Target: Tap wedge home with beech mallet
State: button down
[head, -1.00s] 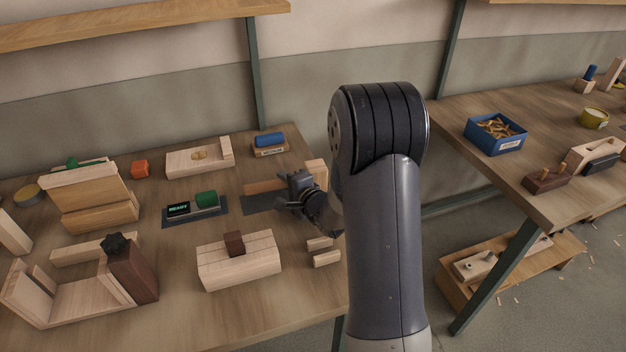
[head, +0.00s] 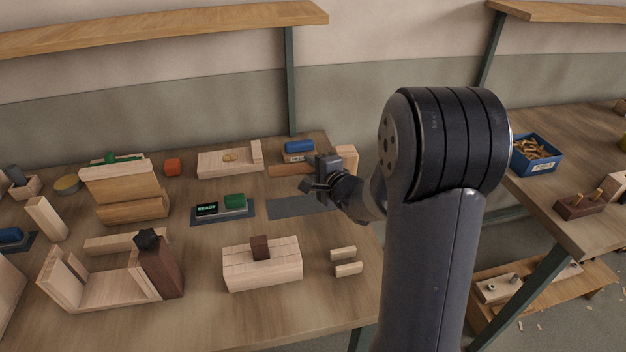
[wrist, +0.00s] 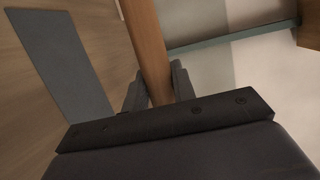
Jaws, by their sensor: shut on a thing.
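My gripper (head: 322,172) is shut on the handle of the beech mallet (head: 290,170). The mallet's pale head (head: 346,156) shows just right of the gripper, partly hidden by it. In the wrist view the brown handle (wrist: 148,40) runs up between the two fingers (wrist: 156,90). The mallet is held above a dark grey mat (head: 300,208). The dark brown wedge (head: 260,246) stands upright in the top of a pale wooden block (head: 262,272), nearer the bench's front and left of my gripper. The mallet and wedge are apart.
A display box with a green part (head: 234,201) sits left of the mat. Two small pale blocks (head: 347,269) lie right of the wedge block. A pale frame with a dark knobbed post (head: 160,268) stands left. A blue bin (head: 535,153) is on the right bench.

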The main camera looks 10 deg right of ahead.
jog(key=shift+r, duration=1.15)
jog(key=shift+r+p, duration=2)
jog(key=shift+p, duration=0.6)
